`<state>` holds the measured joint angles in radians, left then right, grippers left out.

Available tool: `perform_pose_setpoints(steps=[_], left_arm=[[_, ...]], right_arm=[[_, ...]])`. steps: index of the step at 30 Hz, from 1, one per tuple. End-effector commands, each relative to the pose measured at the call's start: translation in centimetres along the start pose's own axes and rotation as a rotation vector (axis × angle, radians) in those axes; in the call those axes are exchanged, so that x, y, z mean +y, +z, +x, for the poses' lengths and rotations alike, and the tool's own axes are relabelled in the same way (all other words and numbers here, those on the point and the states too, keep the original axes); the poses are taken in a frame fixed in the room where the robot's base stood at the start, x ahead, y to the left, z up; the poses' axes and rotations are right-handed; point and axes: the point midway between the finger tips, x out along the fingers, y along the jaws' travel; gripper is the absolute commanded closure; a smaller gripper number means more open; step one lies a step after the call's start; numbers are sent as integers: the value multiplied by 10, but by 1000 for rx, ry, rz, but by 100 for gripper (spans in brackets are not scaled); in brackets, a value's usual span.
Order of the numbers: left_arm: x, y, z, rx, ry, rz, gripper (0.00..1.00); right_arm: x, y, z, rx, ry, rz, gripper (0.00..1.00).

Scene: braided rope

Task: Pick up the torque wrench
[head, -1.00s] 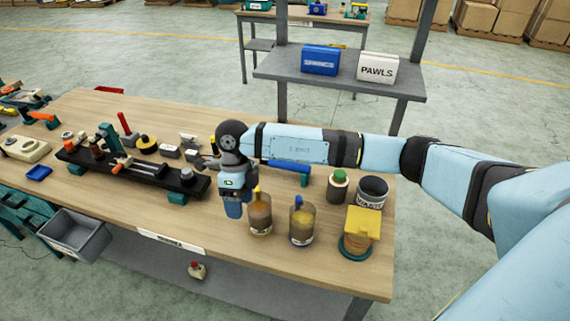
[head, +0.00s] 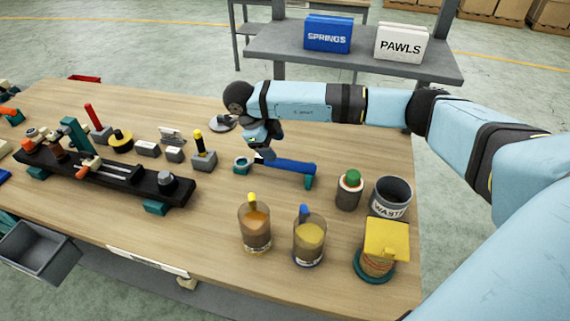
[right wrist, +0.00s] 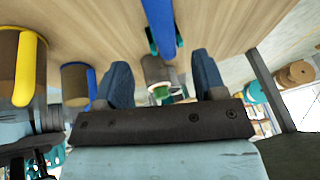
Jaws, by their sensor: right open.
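The torque wrench appears to be the long blue bar (head: 289,166) lying on teal supports near the middle right of the bench. The blue bar also shows at the top of the right wrist view (right wrist: 160,22). My right gripper (head: 266,153) hangs over the bar's left end in the head view, partly hiding it. In the right wrist view its two dark blue fingers (right wrist: 163,80) are spread apart, with nothing held between them. The bar lies beyond the fingertips. Whether a finger touches it cannot be told. My left gripper is out of view.
In front stand two jars, one orange-brown (head: 256,232) and one yellow (head: 309,243). A green-topped can (head: 349,190), a waste bin (head: 391,197) and a yellow-topped item (head: 386,238) stand to the right. A black fixture (head: 110,175) lies left. A shelf (head: 330,62) stands behind.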

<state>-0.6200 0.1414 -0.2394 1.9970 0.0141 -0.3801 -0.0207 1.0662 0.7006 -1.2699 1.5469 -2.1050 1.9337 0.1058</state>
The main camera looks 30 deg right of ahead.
Motion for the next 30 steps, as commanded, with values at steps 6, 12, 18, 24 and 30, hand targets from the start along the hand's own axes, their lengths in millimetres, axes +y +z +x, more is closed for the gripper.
perform_pose_setpoints(steps=[6,12,18,24,30], left_arm=[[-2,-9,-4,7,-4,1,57],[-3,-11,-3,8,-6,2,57],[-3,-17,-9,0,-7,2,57],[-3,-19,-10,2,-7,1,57],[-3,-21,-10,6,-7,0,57]], right_arm=[[0,-1,36,2,1,-1,36],[0,0,50,1,2,-1,36],[-2,4,78,2,2,-1,36],[-2,4,97,0,2,-1,36],[-2,4,98,-1,1,-1,36]])
